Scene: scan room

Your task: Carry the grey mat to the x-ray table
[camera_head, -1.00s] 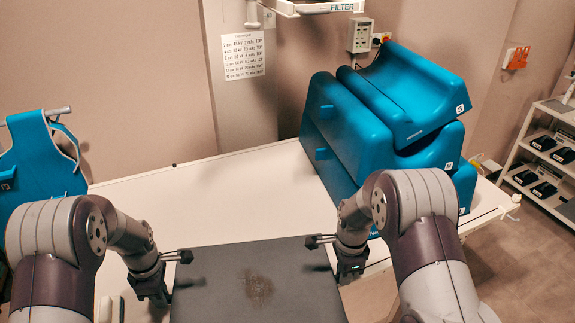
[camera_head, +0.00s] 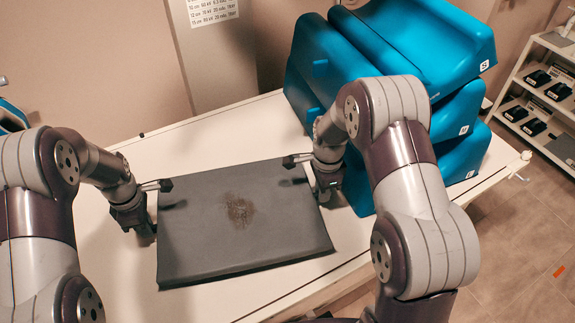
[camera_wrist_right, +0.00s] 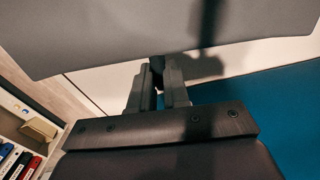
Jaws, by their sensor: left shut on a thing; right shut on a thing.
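The grey mat (camera_head: 245,225) is a flat rectangle with a dark brown stain near its middle. In the head view it is over the white x-ray table (camera_head: 205,150); I cannot tell whether it touches the top. My left gripper (camera_head: 150,212) is shut on the mat's left edge. My right gripper (camera_head: 318,182) is shut on its right edge. In the right wrist view, the mat (camera_wrist_right: 150,30) fills the top and the right gripper's fingers (camera_wrist_right: 158,85) meet its edge. The fingertips themselves are partly hidden.
Blue padded cushions (camera_head: 400,60) are stacked on the table's right part, close beside my right gripper. A white shelf (camera_head: 540,100) with black boxes stands at the far right. The table top behind the mat is clear.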

